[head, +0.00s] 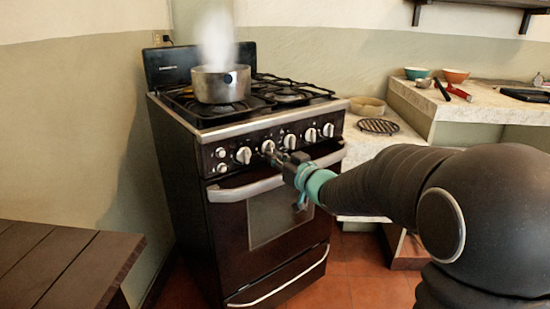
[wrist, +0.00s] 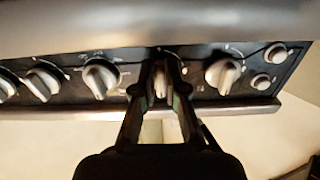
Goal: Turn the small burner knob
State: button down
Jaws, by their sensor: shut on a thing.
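The stove's front panel (head: 256,137) carries a row of pale knobs. My gripper (head: 277,155) is at the panel, on the second large knob from the left (head: 267,146). In the wrist view, where the row appears reversed, both fingers of my gripper (wrist: 161,68) stand on either side of this knob (wrist: 161,85) and are shut on it. The fingers hide its edges and its markings, so its exact angle is hard to read. The leftmost large knob (head: 243,155) stands free beside my gripper and also shows in the wrist view (wrist: 222,74).
A steaming metal pot (head: 221,84) stands on the left burners. Two small round buttons (head: 220,160) sit at the panel's left end. The oven handle (head: 245,188) runs just below the panel. A counter (head: 450,105) with bowls is at right; a wooden table (head: 60,262) is at lower left.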

jog(key=c, duration=1.2)
grip_release()
jog(key=v, duration=1.2)
